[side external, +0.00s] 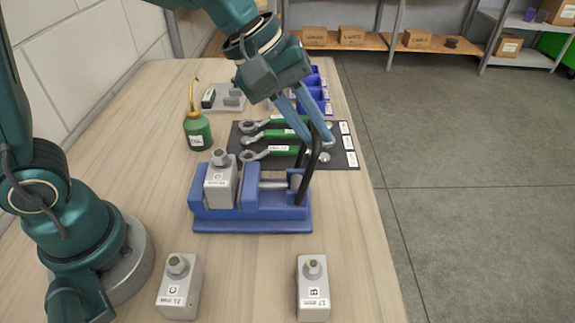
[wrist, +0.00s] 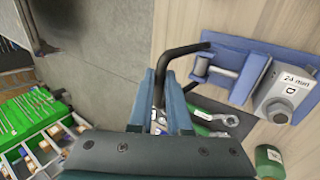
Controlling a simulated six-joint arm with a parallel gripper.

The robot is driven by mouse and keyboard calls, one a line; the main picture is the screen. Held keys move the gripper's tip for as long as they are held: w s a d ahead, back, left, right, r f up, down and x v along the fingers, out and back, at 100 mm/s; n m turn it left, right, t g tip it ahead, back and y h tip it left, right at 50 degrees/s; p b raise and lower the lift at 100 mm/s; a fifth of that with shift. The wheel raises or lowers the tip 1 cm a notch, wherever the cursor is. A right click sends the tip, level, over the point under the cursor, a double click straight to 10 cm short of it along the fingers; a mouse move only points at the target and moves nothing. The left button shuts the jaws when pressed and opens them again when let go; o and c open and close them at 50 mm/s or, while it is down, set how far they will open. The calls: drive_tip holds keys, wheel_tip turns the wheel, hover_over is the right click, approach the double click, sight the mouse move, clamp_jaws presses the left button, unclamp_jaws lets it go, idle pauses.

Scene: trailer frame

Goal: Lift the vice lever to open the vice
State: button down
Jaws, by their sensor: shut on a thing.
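The blue vice (side external: 265,224) sits on the wooden bench and also shows in the wrist view (wrist: 245,58). Its black lever (side external: 302,188) rises steeply at the vice's right end. In the wrist view the lever (wrist: 185,51) bends and runs in between my fingers. My gripper (side external: 312,135) is shut on the lever's upper part; it also shows in the wrist view (wrist: 160,88). The fingers hide part of the grip. A grey metal block (side external: 220,188) with a bolt on top sits upright in the vice, at the left.
Two similar blocks stand in front, at left (side external: 178,290) and right (side external: 313,290). Green-handled wrenches (side external: 275,134) lie on a black mat (side external: 346,158) behind the vice. A green oil can (side external: 197,132) stands back left. The bench's right edge is close to the lever.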

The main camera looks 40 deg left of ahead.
drive_tip(key=shift+s+a+f+h, duration=0.2)
drive_tip(key=shift+s+a, duration=0.25)
drive_tip(key=shift+s, duration=0.15)
drive_tip(key=shift+s+a+f+h, duration=0.1)
drive_tip(key=shift+s+a+f, duration=0.05)
drive_tip(key=shift+s+a, duration=0.35)
drive_tip(key=shift+s, duration=0.15)
drive_tip(key=c, duration=0.9)
unclamp_jaws()
drive_tip(key=shift+o, duration=0.2)
drive_tip(key=v, duration=0.5)
drive_tip(key=shift+r, duration=0.2)
drive_tip(key=shift+t, duration=0.3)
